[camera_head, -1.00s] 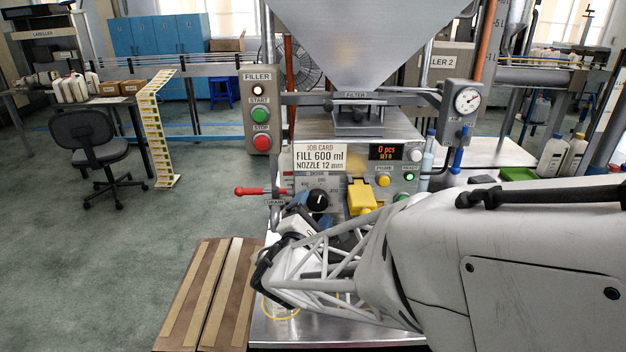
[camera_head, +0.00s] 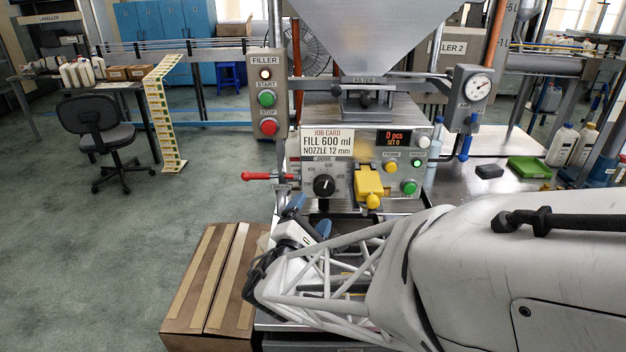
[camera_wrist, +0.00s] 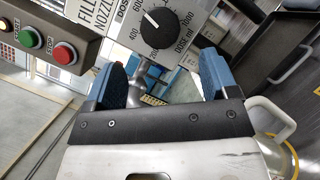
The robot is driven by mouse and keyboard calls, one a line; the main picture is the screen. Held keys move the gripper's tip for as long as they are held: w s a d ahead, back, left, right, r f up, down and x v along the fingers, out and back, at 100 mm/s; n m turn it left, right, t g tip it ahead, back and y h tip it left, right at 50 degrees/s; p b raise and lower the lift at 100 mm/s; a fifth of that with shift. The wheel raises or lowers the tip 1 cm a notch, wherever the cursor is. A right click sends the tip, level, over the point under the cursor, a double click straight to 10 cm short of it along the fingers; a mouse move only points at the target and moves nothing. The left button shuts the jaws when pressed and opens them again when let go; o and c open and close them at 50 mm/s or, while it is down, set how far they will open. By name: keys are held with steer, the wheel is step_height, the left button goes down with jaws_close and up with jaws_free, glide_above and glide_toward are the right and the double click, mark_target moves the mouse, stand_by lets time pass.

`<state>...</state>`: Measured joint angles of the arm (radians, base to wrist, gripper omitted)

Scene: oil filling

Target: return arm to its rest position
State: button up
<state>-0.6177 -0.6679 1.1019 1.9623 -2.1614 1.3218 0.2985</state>
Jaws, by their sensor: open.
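My gripper (camera_wrist: 168,82) shows in the wrist view with two blue-padded fingers set wide apart and nothing between them. In the head view my gripper (camera_head: 306,216) is in front of the filler's lower panel, below the black dose knob (camera_head: 324,186). The dose knob (camera_wrist: 157,20) also shows in the wrist view, beyond the fingers and apart from them. My arm lies across the lower right of the head view and hides much of the steel worktop. The red-handled drain lever (camera_head: 258,176) points left beside the panel.
A yellow nozzle block (camera_head: 369,184) sits on the panel. START (camera_head: 267,99) and STOP (camera_head: 268,127) buttons are on a post at left. A cardboard box (camera_head: 212,278) stands left of the worktop.

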mark_target(376, 204)
steer(key=s+d+r+m+g+h, duration=0.1)
steer(key=d+r+m+g, duration=0.1)
steer(key=d, duration=0.2)
steer(key=s+d+r+m+g+h, duration=0.1)
steer(key=d+r+m+g+h, duration=0.1)
steer(key=d+m, duration=0.1)
steer(key=s+d+r+m+g+h, duration=0.1)
steer(key=d+m+g, duration=0.1)
steer(key=d, duration=0.4)
steer(key=shift+s+r+m+g, duration=0.1)
steer(key=shift+r+m+g, duration=0.3)
steer(key=shift+m, duration=0.2)
steer(key=s+d+f+m+g+y, duration=0.2)
steer(key=s+d+m+g+y, duration=0.2)
steer(key=s+d+m+g, duration=0.7)
steer(key=s+a+r+m+t+y, duration=0.1)
steer(key=s+a+r+m+y, duration=0.1)
steer(key=s+a+y, duration=0.2)
steer(key=s+y, duration=0.3)
steer(key=s, duration=0.1)
steer(key=shift+s+m, duration=0.15)
steer(key=shift+m, duration=0.15)
